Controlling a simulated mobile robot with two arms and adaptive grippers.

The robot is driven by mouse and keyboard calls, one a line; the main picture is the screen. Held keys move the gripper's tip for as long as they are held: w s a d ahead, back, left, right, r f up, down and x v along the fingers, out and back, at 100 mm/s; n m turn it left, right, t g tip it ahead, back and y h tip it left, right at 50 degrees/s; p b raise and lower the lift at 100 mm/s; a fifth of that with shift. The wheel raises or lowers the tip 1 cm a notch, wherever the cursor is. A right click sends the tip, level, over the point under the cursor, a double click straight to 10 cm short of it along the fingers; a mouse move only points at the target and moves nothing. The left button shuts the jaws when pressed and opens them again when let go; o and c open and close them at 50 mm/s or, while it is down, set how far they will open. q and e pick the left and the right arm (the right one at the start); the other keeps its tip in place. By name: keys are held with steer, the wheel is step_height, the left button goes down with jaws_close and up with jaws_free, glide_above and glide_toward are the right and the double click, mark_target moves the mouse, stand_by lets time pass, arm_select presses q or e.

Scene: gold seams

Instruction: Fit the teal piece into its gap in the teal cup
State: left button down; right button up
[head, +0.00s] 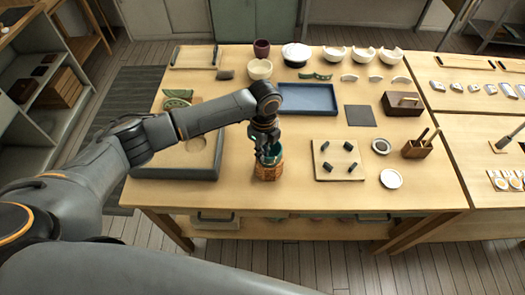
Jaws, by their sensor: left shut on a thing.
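The teal cup (277,157) stands upright in a brown patterned holder (268,173) near the table's front edge. Only a little of its teal side shows, because my gripper covers its top. My left gripper (267,152) points down right over the cup and is shut on the teal piece. The piece is mostly hidden by the fingers and is too small to make out. I cannot tell whether it touches the cup's edge or sits in the gap. My right gripper is not in view.
A grey tray with a pale inset (208,165) stands left of the cup. A board with dark pegs (322,171) lies to the right. A blue tray (308,109), a wooden box (402,104), white bowls (363,55) and a green shard (315,76) lie farther back.

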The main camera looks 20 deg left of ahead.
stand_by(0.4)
arm_select(q)
steer(key=c, duration=0.9)
jaws_free()
steer(key=shift+r+p, duration=2.1)
steer(key=shift+p, duration=0.25)
steer(key=shift+r+p, duration=0.55)
steer(key=shift+r, duration=0.3)
